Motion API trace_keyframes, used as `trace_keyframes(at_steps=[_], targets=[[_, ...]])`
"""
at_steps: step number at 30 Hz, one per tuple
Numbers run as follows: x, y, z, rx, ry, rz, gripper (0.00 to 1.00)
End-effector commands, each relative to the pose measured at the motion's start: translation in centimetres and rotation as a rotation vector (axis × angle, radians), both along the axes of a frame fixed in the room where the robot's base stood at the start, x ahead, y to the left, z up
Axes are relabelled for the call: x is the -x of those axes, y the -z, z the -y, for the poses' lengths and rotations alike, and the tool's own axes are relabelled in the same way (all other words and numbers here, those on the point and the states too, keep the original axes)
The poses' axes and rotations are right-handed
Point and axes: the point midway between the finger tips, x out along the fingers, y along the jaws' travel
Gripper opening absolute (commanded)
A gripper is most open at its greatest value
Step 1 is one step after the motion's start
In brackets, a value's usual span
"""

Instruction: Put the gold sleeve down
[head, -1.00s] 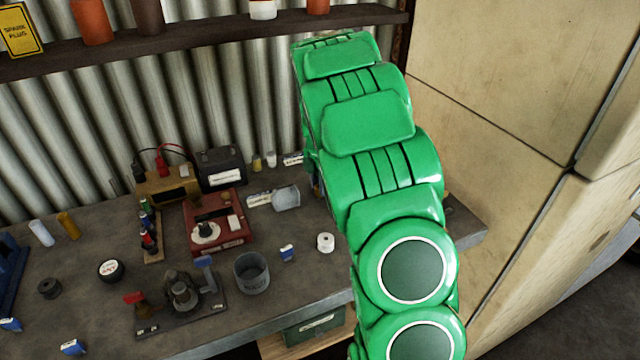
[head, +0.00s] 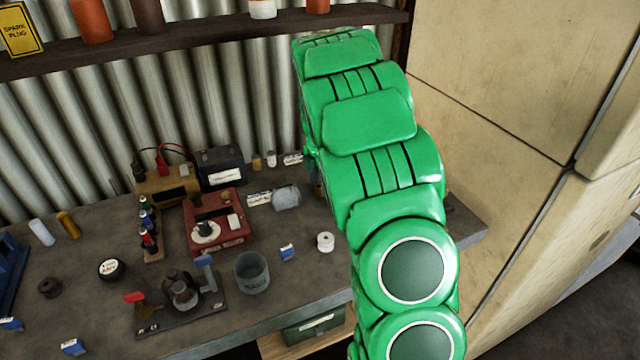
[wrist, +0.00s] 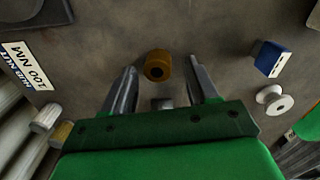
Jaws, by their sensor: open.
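The gold sleeve (wrist: 157,65) shows in the wrist view as a short brown-gold cylinder with a dark hole in its end. It appears to rest on the grey bench top. My gripper (wrist: 161,64) is open, with one finger on each side of the sleeve. A gap shows between the sleeve and each finger, so it is not clasped.
A blue block (wrist: 270,58) and a white spool (wrist: 273,100) lie right of the gripper in the wrist view. A "100 NM" label (wrist: 30,65) is at left. The head view shows a grey cup (head: 252,273) and a red machine (head: 217,225) on the bench.

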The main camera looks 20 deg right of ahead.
Motion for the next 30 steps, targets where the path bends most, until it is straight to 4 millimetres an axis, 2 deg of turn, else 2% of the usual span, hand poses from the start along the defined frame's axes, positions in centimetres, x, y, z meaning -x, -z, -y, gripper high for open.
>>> trace_keyframes(at_steps=[12, 18, 23, 30], targets=[[-0.2, -7.4, 0.0, 0.001, -0.001, 0.007, 0.58], [-0.1, -10.1, -0.1, 0.000, -0.001, 0.004, 0.58], [-0.1, -11.2, 0.0, 0.002, -0.001, 0.004, 0.58], [0.2, -11.6, -0.2, 0.001, 0.012, 0.000, 0.58]])
